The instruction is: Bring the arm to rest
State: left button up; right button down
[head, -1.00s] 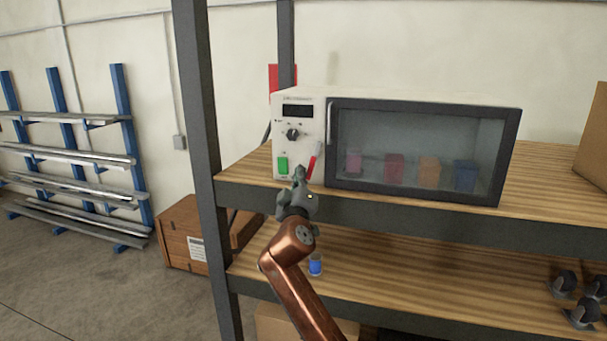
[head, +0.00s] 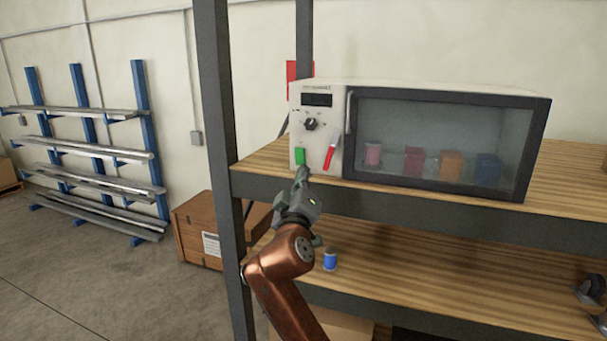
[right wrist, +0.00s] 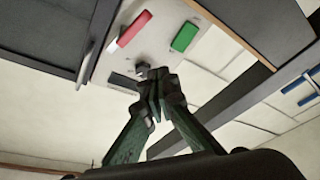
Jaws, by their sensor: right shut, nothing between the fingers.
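My right gripper (head: 302,175) is shut and empty in the head view, at the end of my copper-coloured arm. It is in front of the oven's control panel, near the shelf edge and just below the green button (head: 299,156). In the right wrist view its fingertips (right wrist: 155,95) meet, with the panel behind them. A gap between the fingertips and the panel cannot be judged exactly. My left gripper is in neither view.
A white oven (head: 420,88) with a shut glass door stands on the upper shelf (head: 560,205), several coloured blocks inside. A red lever (head: 329,158) is on its panel. A blue cylinder (head: 330,260) stands on the lower shelf. A dark post (head: 215,130) rises left of my arm.

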jog(key=shift+s+d, duration=0.1)
jog(key=shift+s, duration=0.15)
